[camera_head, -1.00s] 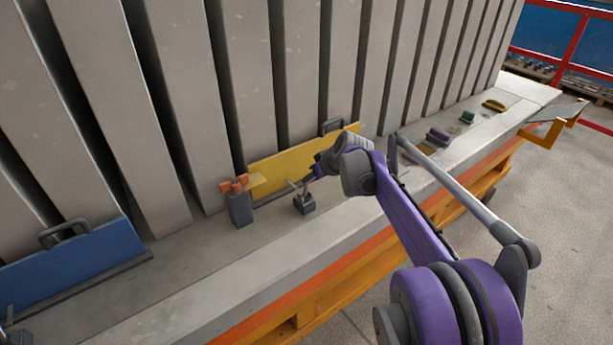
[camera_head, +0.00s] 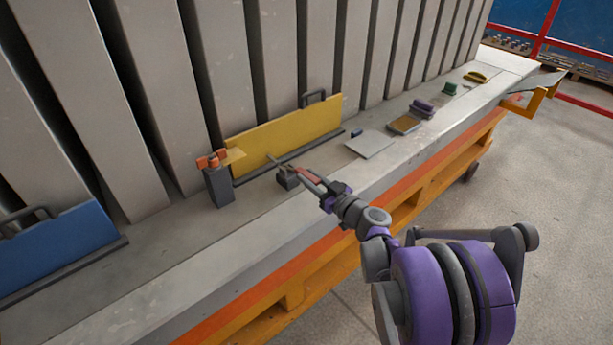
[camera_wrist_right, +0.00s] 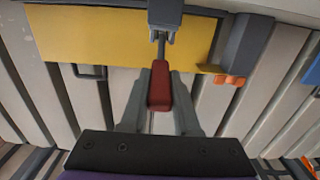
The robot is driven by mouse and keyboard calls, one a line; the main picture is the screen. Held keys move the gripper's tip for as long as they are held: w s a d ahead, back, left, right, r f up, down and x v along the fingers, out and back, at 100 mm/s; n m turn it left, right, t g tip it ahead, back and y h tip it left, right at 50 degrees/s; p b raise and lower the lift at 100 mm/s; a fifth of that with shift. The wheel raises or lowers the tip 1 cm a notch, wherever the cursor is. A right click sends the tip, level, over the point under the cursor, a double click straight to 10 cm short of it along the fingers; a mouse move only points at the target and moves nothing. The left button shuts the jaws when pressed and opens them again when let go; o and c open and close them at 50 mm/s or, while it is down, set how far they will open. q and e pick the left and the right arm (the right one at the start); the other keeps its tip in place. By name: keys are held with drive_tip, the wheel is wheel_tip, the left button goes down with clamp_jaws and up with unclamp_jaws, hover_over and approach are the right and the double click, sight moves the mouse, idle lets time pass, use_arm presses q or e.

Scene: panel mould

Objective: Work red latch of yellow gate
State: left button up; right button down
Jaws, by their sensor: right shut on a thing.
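The yellow gate (camera_head: 285,128) stands upright on the ledge against the grey slats, with a dark handle on top. It also shows in the wrist view (camera_wrist_right: 100,38). The red latch (camera_head: 308,174) is a short red grip on a lever at a small grey bracket (camera_head: 287,179) in front of the gate. In the wrist view the red latch (camera_wrist_right: 159,86) lies between the fingers of my right gripper (camera_wrist_right: 159,92), which is shut on it. In the head view my right gripper (camera_head: 312,178) reaches it from the front right. My left gripper is not in view.
A grey post with an orange clamp (camera_head: 212,161) stands at the gate's left end. A blue gate (camera_head: 60,245) is farther left. A grey plate (camera_head: 370,144), a brown block (camera_head: 404,124) and several small pieces lie along the ledge to the right.

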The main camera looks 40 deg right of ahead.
drive_tip(key=shift+s+f+t+b, duration=0.15)
drive_tip(key=shift+f+t+b, duration=0.45)
drive_tip(key=shift+t+b, duration=0.1)
drive_tip(key=c, duration=0.6)
unclamp_jaws()
drive_tip(key=shift+c, duration=0.2)
drive_tip(key=s+f, duration=0.1)
drive_tip(key=s, duration=0.9)
drive_tip(key=shift+s+d, duration=0.35)
drive_tip(key=shift+d, duration=0.05)
drive_tip(key=shift+f, duration=0.1)
